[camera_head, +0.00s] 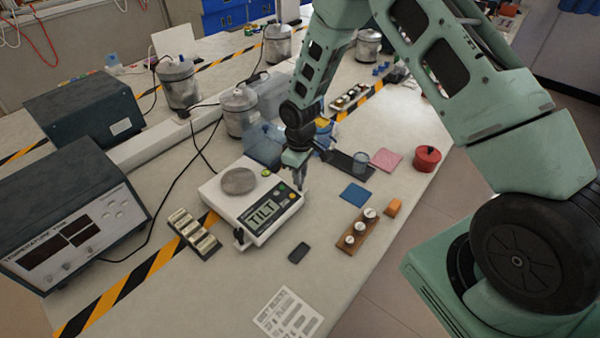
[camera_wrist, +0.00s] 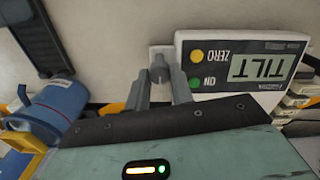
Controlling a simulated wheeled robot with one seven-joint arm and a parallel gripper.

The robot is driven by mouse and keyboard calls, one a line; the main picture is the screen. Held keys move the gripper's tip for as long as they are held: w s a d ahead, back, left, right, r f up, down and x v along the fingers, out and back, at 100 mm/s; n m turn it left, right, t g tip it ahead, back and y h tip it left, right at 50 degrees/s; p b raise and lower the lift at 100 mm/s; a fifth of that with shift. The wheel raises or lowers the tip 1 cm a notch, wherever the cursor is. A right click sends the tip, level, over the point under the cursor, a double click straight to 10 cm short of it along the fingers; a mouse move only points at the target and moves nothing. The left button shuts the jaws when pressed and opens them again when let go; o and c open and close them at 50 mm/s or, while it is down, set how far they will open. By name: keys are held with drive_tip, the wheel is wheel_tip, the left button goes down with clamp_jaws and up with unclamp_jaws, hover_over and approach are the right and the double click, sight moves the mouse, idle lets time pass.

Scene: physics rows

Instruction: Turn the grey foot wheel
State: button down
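The white balance (camera_head: 222,200) stands on the bench, its display (camera_head: 262,207) reading TILT. It also shows in the wrist view (camera_wrist: 185,50), with yellow ZERO and green ON buttons. The grey foot wheel (camera_wrist: 160,68) sticks out from a small light bracket at the balance's corner. My gripper (camera_wrist: 160,82) points at it, with one finger on each side and the wheel between the tips. The fingers are apart, and a narrow gap seems to show on each side. In the head view my gripper (camera_head: 301,186) hides the wheel. A dark foot wheel (camera_head: 239,236) sits at the balance's near corner.
A blue jug (camera_wrist: 55,108) stands close to my gripper. A dark tray (camera_head: 345,162) with a glass, a blue pad (camera_head: 354,194) and a wooden weight block (camera_head: 356,238) lie to the right. Instrument boxes (camera_head: 70,215) stand left.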

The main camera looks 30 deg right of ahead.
drive_tip(key=shift+m, duration=0.3)
drive_tip(key=m+b, duration=0.2)
drive_tip(key=m, duration=0.1)
drive_tip(key=shift+m+b, duration=0.7)
drive_tip(key=shift+m, duration=1.3)
drive_tip(key=shift+r, duration=0.1)
drive_tip(key=c, duration=1.2)
unclamp_jaws()
wheel_tip(320, 180, up, 17)
drive_tip(key=b, duration=0.3)
drive_tip(key=shift+r, duration=0.15)
